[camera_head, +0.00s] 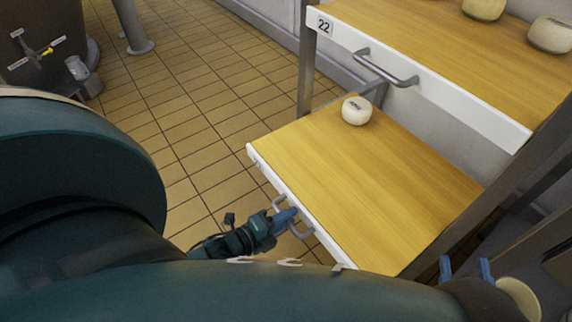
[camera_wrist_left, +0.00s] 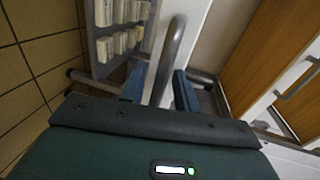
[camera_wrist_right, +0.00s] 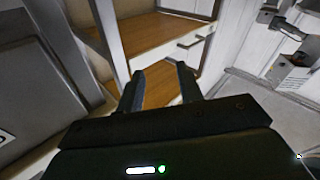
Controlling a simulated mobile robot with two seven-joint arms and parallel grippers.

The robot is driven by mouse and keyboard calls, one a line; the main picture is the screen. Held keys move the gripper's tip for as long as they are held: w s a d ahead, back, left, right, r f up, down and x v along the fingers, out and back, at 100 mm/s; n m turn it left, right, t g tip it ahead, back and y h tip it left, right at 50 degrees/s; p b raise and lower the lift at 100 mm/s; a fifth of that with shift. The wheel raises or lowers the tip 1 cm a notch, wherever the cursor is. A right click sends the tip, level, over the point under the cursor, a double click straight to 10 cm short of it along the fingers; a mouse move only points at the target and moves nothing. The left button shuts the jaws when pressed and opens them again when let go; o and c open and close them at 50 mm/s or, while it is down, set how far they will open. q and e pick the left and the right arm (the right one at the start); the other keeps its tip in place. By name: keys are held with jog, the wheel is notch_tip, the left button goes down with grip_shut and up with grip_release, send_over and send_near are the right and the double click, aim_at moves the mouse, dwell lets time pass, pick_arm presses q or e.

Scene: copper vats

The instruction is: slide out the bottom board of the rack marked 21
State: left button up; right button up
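The low wooden board (camera_head: 370,180) has a white front edge with a small label too small to read, and a grey handle (camera_head: 303,234). It juts out past the upper board marked 22 (camera_head: 323,25). One pale round cheese (camera_head: 356,111) sits on its far end. My left gripper (camera_head: 290,214) is at this handle; in the left wrist view the handle bar (camera_wrist_left: 171,55) passes between its parted blue fingers, with gaps visible. My right gripper (camera_head: 467,267) is at the lower right of the head view, open and empty; its spread fingers also show in the right wrist view (camera_wrist_right: 161,80).
The upper board (camera_head: 430,45) bears more cheeses (camera_head: 550,34) and has its own handle (camera_head: 385,68). Rack posts (camera_head: 306,75) stand beside the boards. Tiled floor (camera_head: 200,110) is open to the left, with a metal vat (camera_head: 40,50) at the upper left.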

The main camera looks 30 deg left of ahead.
pick_arm(q)
jog(key=shift+s+a+r, duration=0.1)
jog(key=shift+s+a, duration=0.05)
jog(key=shift+s, duration=0.1)
jog(key=p+v, duration=0.3)
jog(key=v, duration=0.9)
jog(key=shift+s+p, duration=0.3)
pick_arm(e)
jog(key=shift+w+d+f+m+g+h, duration=0.1)
jog(key=shift+w+d+m+g+h, duration=0.05)
jog(key=shift+d+m+g+h, duration=0.7)
jog(key=shift+a+g+h, duration=0.15)
jog(key=shift+g+h, duration=0.1)
